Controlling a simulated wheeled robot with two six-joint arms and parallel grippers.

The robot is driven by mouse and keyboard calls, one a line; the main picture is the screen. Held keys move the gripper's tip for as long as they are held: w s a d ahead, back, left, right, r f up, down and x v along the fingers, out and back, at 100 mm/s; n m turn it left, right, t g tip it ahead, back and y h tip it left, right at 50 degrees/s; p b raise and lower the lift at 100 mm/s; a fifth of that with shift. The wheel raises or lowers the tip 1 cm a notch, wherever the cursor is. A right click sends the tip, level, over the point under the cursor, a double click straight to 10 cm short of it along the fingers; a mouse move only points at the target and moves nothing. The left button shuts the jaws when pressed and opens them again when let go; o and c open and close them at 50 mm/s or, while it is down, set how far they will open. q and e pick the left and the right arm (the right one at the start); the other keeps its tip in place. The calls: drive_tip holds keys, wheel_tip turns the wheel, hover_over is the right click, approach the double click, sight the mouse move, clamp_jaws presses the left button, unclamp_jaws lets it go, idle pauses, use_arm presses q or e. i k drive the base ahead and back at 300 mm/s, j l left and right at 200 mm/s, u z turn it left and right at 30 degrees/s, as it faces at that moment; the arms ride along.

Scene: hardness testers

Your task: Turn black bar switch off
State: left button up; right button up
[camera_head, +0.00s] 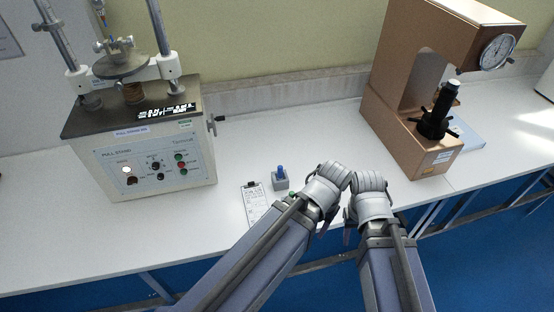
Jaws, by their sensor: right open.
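The pull stand (140,150) is a beige box with a dark top at the left. Its front panel carries a dark switch (132,181) below a bright round lamp (127,169), plus black knobs (157,166) and red and green buttons (180,163). The black switch is small, and its exact angle is hard to read. My left gripper (318,203) and right gripper (371,208) are side by side over the bench's front edge, well right of the panel. The right one is open. The left one's fingers are mostly hidden behind its wrist. Neither touches the panel.
A clipboard (256,205) and a small grey box with a blue top (280,178) lie between the stand and my left gripper. A brown hardness tester (390,125) with a dial stands at the right.

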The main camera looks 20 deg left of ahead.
sight(133, 179)
drive_tip(key=k+j+u, duration=0.1)
drive_tip(key=u, duration=1.55)
drive_tip(key=k+j, duration=0.05)
drive_tip(key=j, duration=0.05)
